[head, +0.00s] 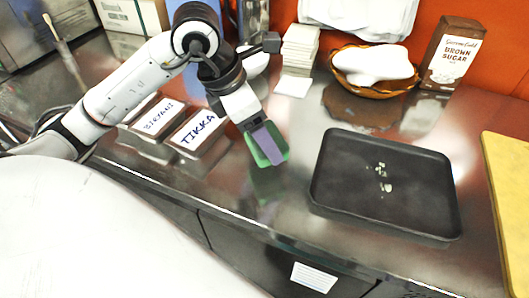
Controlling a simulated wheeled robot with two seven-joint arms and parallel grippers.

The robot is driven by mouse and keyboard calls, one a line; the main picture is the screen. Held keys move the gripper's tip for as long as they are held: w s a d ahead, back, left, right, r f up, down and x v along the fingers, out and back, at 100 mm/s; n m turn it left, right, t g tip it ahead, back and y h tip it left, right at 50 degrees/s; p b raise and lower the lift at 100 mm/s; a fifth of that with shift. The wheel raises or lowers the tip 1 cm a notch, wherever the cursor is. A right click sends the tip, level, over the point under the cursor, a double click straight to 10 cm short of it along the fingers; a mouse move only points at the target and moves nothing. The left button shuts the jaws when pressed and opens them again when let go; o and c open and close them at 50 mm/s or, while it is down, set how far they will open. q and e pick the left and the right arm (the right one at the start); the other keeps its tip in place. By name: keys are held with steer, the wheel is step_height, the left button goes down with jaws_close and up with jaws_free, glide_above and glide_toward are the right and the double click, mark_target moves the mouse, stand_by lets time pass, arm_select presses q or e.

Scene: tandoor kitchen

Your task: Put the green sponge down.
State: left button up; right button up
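My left arm comes in from the left, and my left gripper (266,143) points down over the steel counter. The green sponge (253,152) is at its fingertips, with green showing on both sides of a purple-grey finger. The gripper looks shut on the sponge. The finger hides the middle of the sponge. I cannot tell whether the sponge's lower edge touches the counter. My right gripper is not in view.
A black tray (340,187) with small pale scraps lies right of the sponge. Boxes labelled TIKKA (197,133) and BIRYANI (158,117) are to the left. Counter near the sponge is clear.

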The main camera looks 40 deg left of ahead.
arm_select(q)
steer(key=shift+f, duration=2.7)
steer(key=shift+f, duration=0.1)
steer(key=o, duration=1)
steer(key=shift+c, duration=0.2)
steer(key=shift+r, duration=0.25)
steer(key=v, duration=1.1)
steer(key=shift+r, duration=0.35)
steer(key=shift+s+a, duration=0.1)
